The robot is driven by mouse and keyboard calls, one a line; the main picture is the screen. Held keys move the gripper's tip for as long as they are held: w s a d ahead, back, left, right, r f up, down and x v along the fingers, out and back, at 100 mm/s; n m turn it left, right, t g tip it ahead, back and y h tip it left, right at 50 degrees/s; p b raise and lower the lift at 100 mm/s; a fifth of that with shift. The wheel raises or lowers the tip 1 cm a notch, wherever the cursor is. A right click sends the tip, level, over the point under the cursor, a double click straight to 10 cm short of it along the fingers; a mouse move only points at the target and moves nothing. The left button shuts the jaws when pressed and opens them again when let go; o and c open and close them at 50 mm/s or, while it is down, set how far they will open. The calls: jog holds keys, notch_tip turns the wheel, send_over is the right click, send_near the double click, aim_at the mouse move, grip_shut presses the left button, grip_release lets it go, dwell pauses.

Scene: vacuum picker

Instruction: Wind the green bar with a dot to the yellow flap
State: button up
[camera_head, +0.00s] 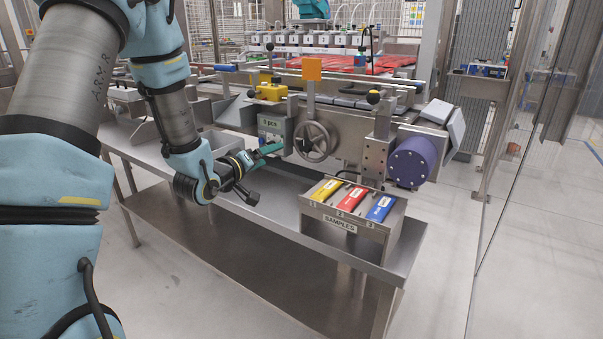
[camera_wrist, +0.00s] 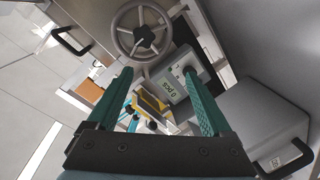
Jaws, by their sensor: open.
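I cannot make out a green bar with a dot in either view. A yellow block (camera_head: 272,91) with a black knob sits on top of the machine; a yellow piece also shows in the wrist view (camera_wrist: 150,104), but I cannot tell which is the flap. A grey handwheel (camera_head: 315,141) is on the machine's front; it also shows at the top of the wrist view (camera_wrist: 161,38). My gripper (camera_head: 277,149) is left of the wheel, in front of the counter box (camera_head: 271,128). In the wrist view its green fingers (camera_wrist: 157,72) are apart and empty.
A steel table (camera_head: 275,205) runs along the front. A samples rack (camera_head: 341,222) with yellow, red and blue packs stands at its right. A purple cylinder (camera_head: 411,161) juts out right of the wheel. An orange plate (camera_head: 311,68) stands above the wheel.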

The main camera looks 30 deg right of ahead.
aim_at(303, 146)
jog(key=w+d, duration=0.1)
jog(key=d, duration=0.3)
jog(key=w+d+h, duration=0.1)
jog(key=d, duration=0.3)
jog(key=w+d+f+h, duration=0.1)
jog(key=d, duration=0.3)
jog(key=shift+w, duration=0.3)
jog(key=shift+c, duration=0.3)
grip_shut()
